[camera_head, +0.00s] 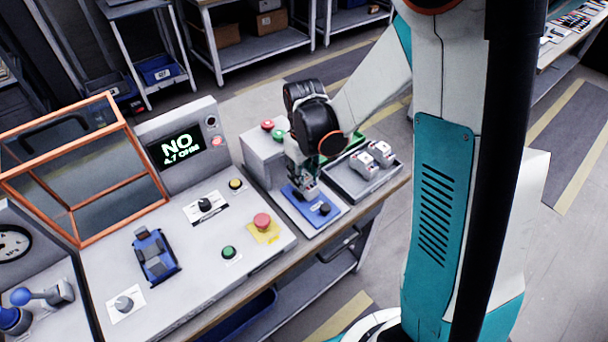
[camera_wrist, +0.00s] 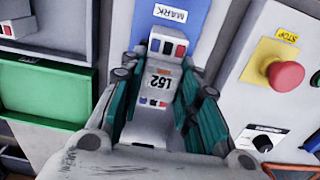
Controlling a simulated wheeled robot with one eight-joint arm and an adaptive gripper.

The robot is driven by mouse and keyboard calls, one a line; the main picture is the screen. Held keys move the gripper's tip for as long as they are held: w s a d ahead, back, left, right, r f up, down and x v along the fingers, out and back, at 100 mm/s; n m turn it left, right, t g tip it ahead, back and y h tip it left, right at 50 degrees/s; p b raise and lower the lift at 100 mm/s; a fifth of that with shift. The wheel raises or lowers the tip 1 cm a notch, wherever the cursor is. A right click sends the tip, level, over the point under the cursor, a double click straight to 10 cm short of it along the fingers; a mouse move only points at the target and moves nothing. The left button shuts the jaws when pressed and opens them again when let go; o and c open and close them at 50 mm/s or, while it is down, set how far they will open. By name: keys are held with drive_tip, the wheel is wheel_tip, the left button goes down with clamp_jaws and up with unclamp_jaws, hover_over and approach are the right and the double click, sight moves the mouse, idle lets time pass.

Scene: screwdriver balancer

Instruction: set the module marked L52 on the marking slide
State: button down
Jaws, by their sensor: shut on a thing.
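My gripper (camera_head: 304,184) is over the blue marking slide (camera_head: 296,203), its fingers pointing down. In the wrist view my gripper (camera_wrist: 160,108) has its teal-sided fingers closed on both sides of a grey module marked L52 (camera_wrist: 158,62). The module has red and dark blocks at its ends, and its label reads upside down in that view. The blue slide (camera_wrist: 197,32), with a white MARK label, lies beneath and beyond the module. I cannot tell whether the module touches the slide. A dark knob (camera_head: 325,208) stands at the slide's near right.
A grey tray (camera_head: 349,187) with two other modules (camera_head: 372,154) is right of the slide. A red stop button (camera_head: 262,220) on yellow is left. A display (camera_head: 175,147) reads NO 4.7 OHM. A green bin (camera_wrist: 45,95) shows at left in the wrist view.

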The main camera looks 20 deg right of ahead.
drive_tip(key=shift+f+b, duration=0.75)
drive_tip(key=shift+f, duration=0.05)
idle(1.4)
drive_tip(key=c, duration=1.1)
unclamp_jaws()
drive_tip(key=shift+r, duration=0.15)
wheel_tip(320, 180, up, 12)
drive_tip(key=shift+f, duration=0.15)
